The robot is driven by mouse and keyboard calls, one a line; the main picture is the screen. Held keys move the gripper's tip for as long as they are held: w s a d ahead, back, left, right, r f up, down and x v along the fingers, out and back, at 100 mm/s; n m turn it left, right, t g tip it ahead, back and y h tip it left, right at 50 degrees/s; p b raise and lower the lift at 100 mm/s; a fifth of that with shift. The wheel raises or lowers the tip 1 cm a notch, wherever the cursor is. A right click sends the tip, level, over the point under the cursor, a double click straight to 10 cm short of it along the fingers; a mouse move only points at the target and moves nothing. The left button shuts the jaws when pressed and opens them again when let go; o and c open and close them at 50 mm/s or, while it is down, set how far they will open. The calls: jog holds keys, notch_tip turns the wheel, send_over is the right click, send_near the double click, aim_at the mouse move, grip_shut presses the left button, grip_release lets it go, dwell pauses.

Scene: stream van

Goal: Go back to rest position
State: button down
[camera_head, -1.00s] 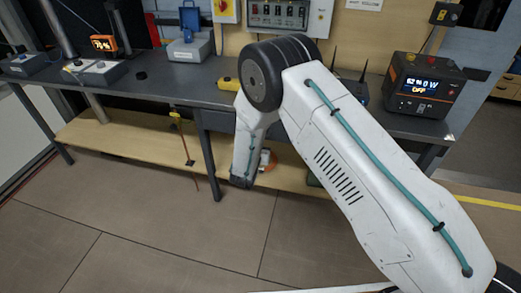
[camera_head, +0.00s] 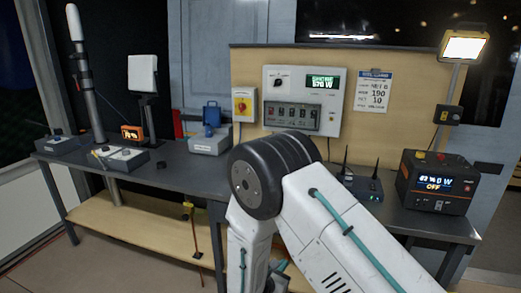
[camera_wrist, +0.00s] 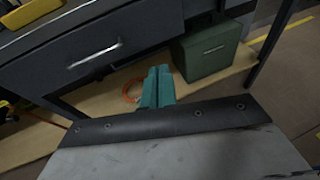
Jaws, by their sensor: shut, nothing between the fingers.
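My gripper (camera_wrist: 157,87) shows in the wrist view as two teal fingers side by side, pressed together with nothing between them. It points toward the space under the workbench, in front of the lower shelf. In the head view my white arm is bent, with its black elbow joint in front of the bench edge. The forearm hangs down from the elbow, and the picture's bottom edge cuts it off.
In the wrist view a drawer (camera_wrist: 95,55) is close above; a green box (camera_wrist: 207,48) and an orange coil (camera_wrist: 131,92) lie on the lower shelf.

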jog(key=s+d+r+m+g+h, duration=0.2)
jog(key=s+d+r+m+g, duration=0.5)
jog(key=r, duration=0.3)
jog(key=s+d+r+m+g+h, duration=0.1)
jog(key=s+d+r+m+g, duration=0.4)
jog(key=s+d+r+m, duration=0.35)
jog(key=s+d+r+m+y, duration=0.2)
jog(key=s+r+m+y, duration=0.3)
jog(key=s+r+m, duration=0.2)
jog(key=s+d+r+m+y, duration=0.2)
jog(key=s+r+m+y, duration=0.4)
jog(key=s+r, duration=0.4)
jog(key=shift+s+m+t, duration=0.35)
jog(key=shift+s+t, duration=0.05)
jog(key=shift+s, duration=0.8)
jog(key=shift+r, duration=0.1)
